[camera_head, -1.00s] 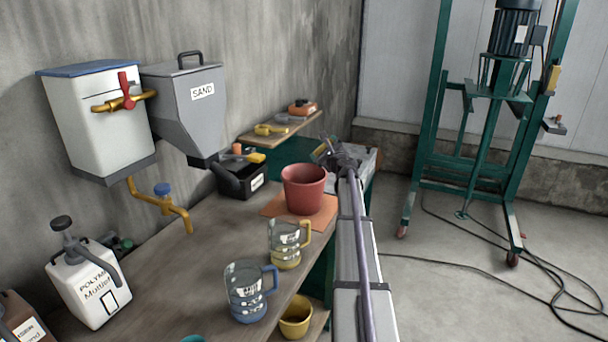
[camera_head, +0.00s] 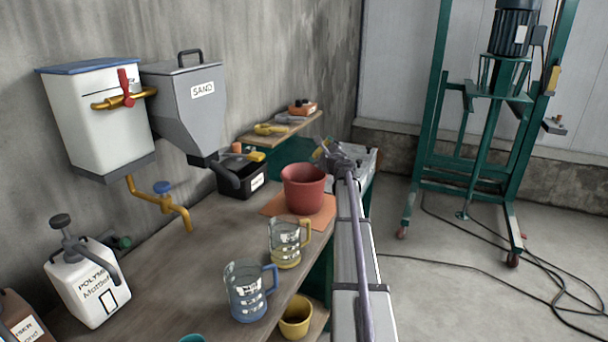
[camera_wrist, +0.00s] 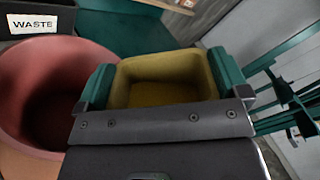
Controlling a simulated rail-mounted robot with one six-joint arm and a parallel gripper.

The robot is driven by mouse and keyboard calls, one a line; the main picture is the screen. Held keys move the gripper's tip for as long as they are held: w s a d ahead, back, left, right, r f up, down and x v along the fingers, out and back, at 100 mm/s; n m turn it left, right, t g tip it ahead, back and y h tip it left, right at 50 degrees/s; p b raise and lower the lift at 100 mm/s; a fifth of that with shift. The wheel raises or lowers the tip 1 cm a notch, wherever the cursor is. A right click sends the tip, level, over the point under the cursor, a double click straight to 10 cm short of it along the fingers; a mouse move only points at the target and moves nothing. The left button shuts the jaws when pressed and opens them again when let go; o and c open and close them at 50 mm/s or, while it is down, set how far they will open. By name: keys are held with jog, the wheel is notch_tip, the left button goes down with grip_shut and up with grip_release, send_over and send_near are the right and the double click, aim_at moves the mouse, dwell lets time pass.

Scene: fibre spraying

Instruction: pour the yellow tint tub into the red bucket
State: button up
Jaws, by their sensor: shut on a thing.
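The red bucket (camera_head: 304,188) stands upright on an orange mat (camera_head: 276,207) on the bench. In the wrist view the bucket (camera_wrist: 42,95) is at left, its open mouth showing a dark inside. My gripper (camera_wrist: 163,88) is shut on a yellow square tub (camera_wrist: 165,68), with a green finger on each side of it. The tub's open top and yellow inside show, with a yellow floor or contents; I cannot tell which. In the head view my gripper (camera_head: 336,156) is beyond and to the right of the bucket, and the tub is small and partly hidden there.
A black waste box (camera_head: 240,180) stands behind the bucket. A yellow-handled jug (camera_head: 286,245) and a blue-handled jug (camera_head: 247,292) stand nearer on the bench. A sand hopper (camera_head: 185,100) hangs on the wall. Another yellow pot (camera_head: 296,315) sits on the lower shelf.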

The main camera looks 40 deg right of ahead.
jog(key=shift+w+a+r+n, duration=0.1)
jog(key=shift+a+r+n, duration=0.15)
jog(key=shift+n, duration=0.55)
jog(key=shift+w+a+f+n+b, duration=0.1)
jog(key=shift+a+f+n+b, duration=0.2)
jog(key=shift+f+n, duration=0.45)
dwell(0.7)
jog(key=shift+a+r+n, duration=0.2)
jog(key=shift+r+n, duration=0.1)
jog(key=shift+n, duration=0.75)
jog(key=shift+w+a+r+n, duration=0.1)
jog(key=shift+w+a+n, duration=0.1)
jog(key=shift+a+n, duration=0.25)
jog(key=shift+w+a+n, duration=0.2)
jog(key=shift+a+n, duration=0.15)
jog(key=shift+a, duration=0.2)
jog(key=shift+w+a+f+n+b, duration=0.1)
jog(key=shift+a+f+n+b, duration=0.3)
jog(key=shift+f+n, duration=0.4)
dwell(0.8)
jog(key=shift+w+a+r+n, duration=0.15)
jog(key=shift+a+n, duration=0.1)
jog(key=shift+n, duration=0.65)
dwell(0.4)
jog(key=shift+a+r+n+p, duration=0.15)
jog(key=shift+r+n+p, duration=0.25)
jog(key=shift+n, duration=0.1)
